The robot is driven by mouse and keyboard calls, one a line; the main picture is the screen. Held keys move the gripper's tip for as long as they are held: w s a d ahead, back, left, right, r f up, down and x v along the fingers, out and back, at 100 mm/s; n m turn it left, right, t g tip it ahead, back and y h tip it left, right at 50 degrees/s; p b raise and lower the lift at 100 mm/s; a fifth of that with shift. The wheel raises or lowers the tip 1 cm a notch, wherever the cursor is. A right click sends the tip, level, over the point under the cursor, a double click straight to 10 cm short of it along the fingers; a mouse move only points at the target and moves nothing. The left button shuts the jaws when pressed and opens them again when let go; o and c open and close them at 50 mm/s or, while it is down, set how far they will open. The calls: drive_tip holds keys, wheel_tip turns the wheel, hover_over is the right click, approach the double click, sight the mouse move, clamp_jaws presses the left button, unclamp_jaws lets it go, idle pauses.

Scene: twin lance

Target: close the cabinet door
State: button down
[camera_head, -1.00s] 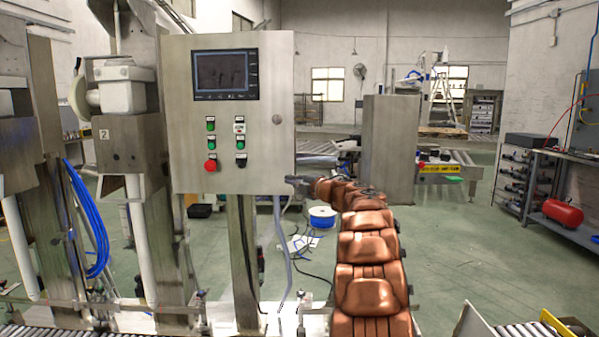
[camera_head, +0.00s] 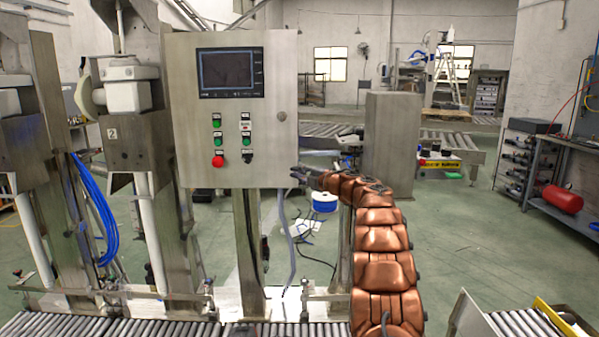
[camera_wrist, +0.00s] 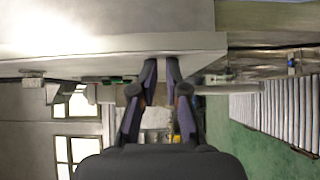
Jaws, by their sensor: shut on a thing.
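The grey steel cabinet door (camera_head: 185,120) carries a dark screen, several buttons, a red stop button and a round latch near its right edge. It looks nearly flush in the head view; I cannot tell whether a gap remains. My gripper (camera_head: 297,174) is at the door's lower right edge, at the end of my copper arm. In the wrist view my gripper's two dark fingers (camera_wrist: 161,66) converge on the edge of a grey panel (camera_wrist: 110,22), which seems to be the door. The fingers are close together, shut on that edge; their tips are partly hidden.
A roller conveyor (camera_head: 100,328) runs along the front, below the cabinet. A steel box (camera_head: 390,135) stands behind my arm. A blue cable spool (camera_head: 325,203) and loose cables lie on the floor. The floor (camera_head: 460,235) to the right is open.

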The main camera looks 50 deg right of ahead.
drive_tip(key=shift+s+d+r+h, duration=0.1)
drive_tip(key=shift+d+r+h, duration=0.2)
drive_tip(key=shift+r, duration=0.1)
drive_tip(key=b, duration=0.1)
drive_tip(key=f+b, duration=0.1)
drive_tip(key=shift+s+a+f+b, duration=0.3)
drive_tip(key=shift+s+a+b, duration=0.05)
drive_tip(key=shift+a+b, duration=0.05)
drive_tip(key=s+a+r+b, duration=0.1)
drive_tip(key=s+a+b, duration=0.1)
drive_tip(key=s, duration=1)
drive_tip(key=shift+a+b, duration=0.3)
drive_tip(key=shift+a, duration=0.05)
